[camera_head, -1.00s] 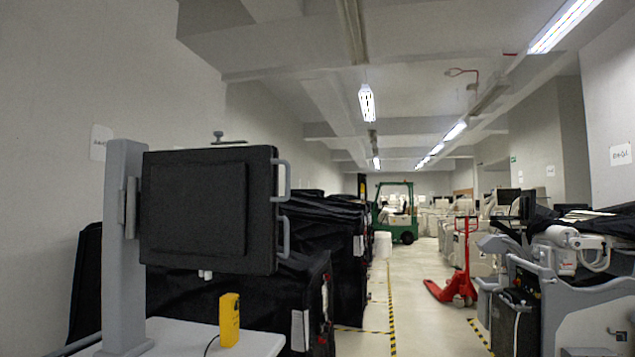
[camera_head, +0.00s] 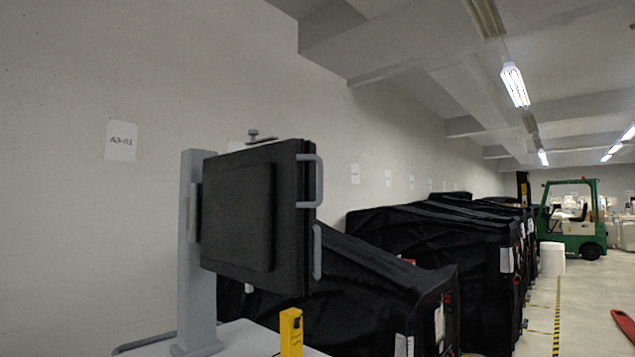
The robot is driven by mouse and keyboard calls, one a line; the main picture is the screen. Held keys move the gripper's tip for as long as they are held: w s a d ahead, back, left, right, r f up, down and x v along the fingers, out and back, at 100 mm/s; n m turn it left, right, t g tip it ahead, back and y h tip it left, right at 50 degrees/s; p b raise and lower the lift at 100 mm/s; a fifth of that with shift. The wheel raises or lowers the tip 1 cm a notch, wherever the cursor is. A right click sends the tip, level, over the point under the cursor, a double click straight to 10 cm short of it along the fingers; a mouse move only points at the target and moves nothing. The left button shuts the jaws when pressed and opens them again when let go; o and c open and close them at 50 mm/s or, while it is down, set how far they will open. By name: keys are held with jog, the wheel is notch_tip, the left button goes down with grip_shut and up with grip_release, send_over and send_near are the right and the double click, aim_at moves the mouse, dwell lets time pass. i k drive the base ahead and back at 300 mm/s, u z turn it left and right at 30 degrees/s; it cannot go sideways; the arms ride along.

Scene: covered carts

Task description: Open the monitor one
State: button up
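A flat black monitor (camera_head: 237,217) hangs on a grey upright post (camera_head: 196,265) left of centre in the head view. It stands upright and angled, with a raised square panel on its face. Two grey bar handles stick out from its right edge, an upper handle (camera_head: 319,180) and a lower handle (camera_head: 317,252). The post stands on a white top (camera_head: 245,335), which also bears a yellow box (camera_head: 291,333). I cannot tell whether this is the monitor the task calls one. My gripper is not in view.
Carts under black covers (camera_head: 440,235) stand in a row along the left wall, close behind the monitor. A wall sign (camera_head: 121,141) hangs at left. A green forklift (camera_head: 572,222), a white bin (camera_head: 552,258) and a red object (camera_head: 623,324) are at right. The aisle floor (camera_head: 575,305) shows free room.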

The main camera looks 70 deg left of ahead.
aim_at(253, 205)
jog(key=u, duration=0.7)
jog(key=i, duration=0.85)
jog(key=u, duration=1)
